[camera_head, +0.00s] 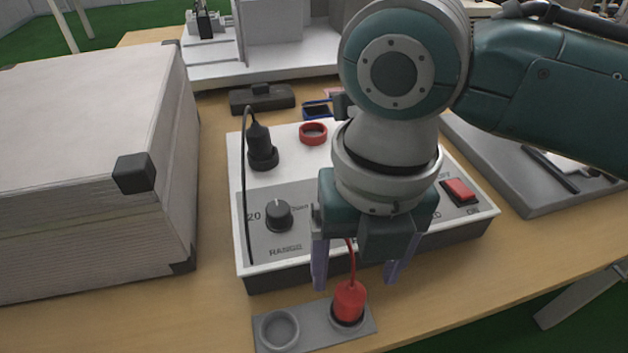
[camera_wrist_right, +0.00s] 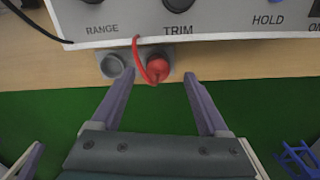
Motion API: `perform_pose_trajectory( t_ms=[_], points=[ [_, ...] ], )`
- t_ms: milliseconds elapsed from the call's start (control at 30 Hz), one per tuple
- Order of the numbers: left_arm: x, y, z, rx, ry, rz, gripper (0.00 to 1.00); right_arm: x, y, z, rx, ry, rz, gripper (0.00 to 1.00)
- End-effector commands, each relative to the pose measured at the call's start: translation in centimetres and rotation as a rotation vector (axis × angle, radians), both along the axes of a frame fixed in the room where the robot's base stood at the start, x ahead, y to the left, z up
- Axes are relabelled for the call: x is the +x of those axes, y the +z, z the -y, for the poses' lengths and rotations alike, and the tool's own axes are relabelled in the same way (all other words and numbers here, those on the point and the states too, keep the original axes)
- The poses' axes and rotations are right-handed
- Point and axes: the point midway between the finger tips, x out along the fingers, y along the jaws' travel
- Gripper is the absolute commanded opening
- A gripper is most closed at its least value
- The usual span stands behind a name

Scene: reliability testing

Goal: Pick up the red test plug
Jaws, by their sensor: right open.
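The red test plug (camera_head: 348,301) stands in the right socket of a small grey holder (camera_head: 301,337) at the table's front edge. A red cable rises from its top. The plug also shows in the right wrist view (camera_wrist_right: 158,68), in front of the tester box. My right gripper (camera_head: 352,284) is open, with its purple fingers pointing down above and behind the plug in the head view. In the right wrist view the fingers (camera_wrist_right: 160,84) are apart with nothing between them, and the plug lies just beyond their tips. My left gripper is not in view.
The tester box (camera_head: 307,244) with knobs, a black plug (camera_head: 259,140), a red ring socket (camera_head: 313,133) and a red switch (camera_head: 460,190) stands behind the holder. A large pale case (camera_head: 80,150) is at left. A grey tray (camera_head: 540,200) is at right.

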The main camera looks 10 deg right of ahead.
Motion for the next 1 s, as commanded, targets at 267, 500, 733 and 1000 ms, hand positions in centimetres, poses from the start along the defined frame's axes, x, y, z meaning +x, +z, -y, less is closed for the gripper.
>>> perform_pose_trajectory(
  t_ms=[267, 500, 733, 1000],
  points=[
    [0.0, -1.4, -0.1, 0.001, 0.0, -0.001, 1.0, -0.3, -4.4, -0.3, -0.001, -0.001, -0.002, 0.78],
    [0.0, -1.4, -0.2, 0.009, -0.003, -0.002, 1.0, -0.2, -4.9, -0.3, 0.0, 0.0, 0.0, 0.78],
    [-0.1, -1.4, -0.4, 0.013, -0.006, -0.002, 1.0, -0.2, -4.8, -0.3, 0.0, 0.0, 0.0, 0.6],
    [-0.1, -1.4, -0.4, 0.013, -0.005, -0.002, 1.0, -0.2, -4.8, -0.3, 0.0, 0.0, 0.0, 0.3]
  ],
)
